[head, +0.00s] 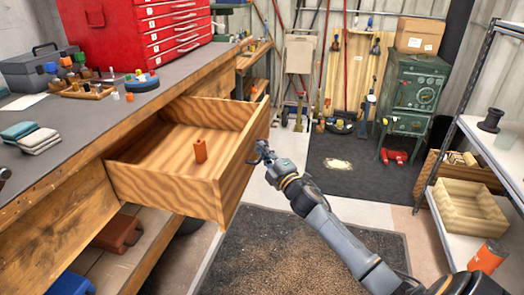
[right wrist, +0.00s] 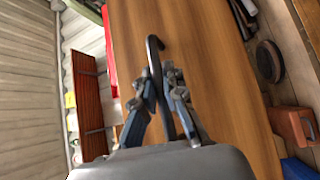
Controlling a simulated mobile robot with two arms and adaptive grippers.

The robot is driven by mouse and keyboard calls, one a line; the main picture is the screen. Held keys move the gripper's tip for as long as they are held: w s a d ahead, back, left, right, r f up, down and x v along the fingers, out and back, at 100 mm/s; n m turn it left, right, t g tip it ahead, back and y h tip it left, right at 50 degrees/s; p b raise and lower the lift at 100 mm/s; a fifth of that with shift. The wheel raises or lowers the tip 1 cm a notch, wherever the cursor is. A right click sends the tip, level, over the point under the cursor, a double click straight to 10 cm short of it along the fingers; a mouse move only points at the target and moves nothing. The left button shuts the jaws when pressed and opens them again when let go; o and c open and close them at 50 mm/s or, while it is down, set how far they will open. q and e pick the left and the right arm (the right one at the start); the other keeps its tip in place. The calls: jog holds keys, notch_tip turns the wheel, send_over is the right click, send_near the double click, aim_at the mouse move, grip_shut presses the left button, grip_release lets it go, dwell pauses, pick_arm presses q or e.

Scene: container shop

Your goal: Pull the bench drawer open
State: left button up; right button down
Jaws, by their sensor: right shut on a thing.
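The wooden bench drawer (head: 165,190) stands well out from the workbench, and its inside shows. A small orange-brown block (head: 200,150) stands on the drawer floor. My right gripper (head: 262,156) is at the drawer's front panel, on its outer side. In the right wrist view, the gripper (right wrist: 161,84) is shut on the dark bar handle (right wrist: 153,48), which runs between its fingers, with the wood-grained drawer front (right wrist: 205,50) behind. My left gripper is not in view.
The workbench top (head: 150,105) carries a red tool chest (head: 130,30) and small items. A metal shelf (head: 480,150) with a wooden bin (head: 468,210) and an orange can (head: 488,256) stands at the right. A dark mat (head: 300,245) covers floor before the drawer.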

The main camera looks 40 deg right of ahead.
jog(key=shift+f, duration=0.1)
jog(key=c, duration=1.7)
grip_release()
jog(key=s, duration=0.4)
jog(key=s+f, duration=0.1)
jog(key=s, duration=0.3)
jog(key=s+a, duration=0.1)
jog(key=s, duration=0.3)
jog(key=shift+f, duration=0.25)
jog(key=shift+w, duration=0.1)
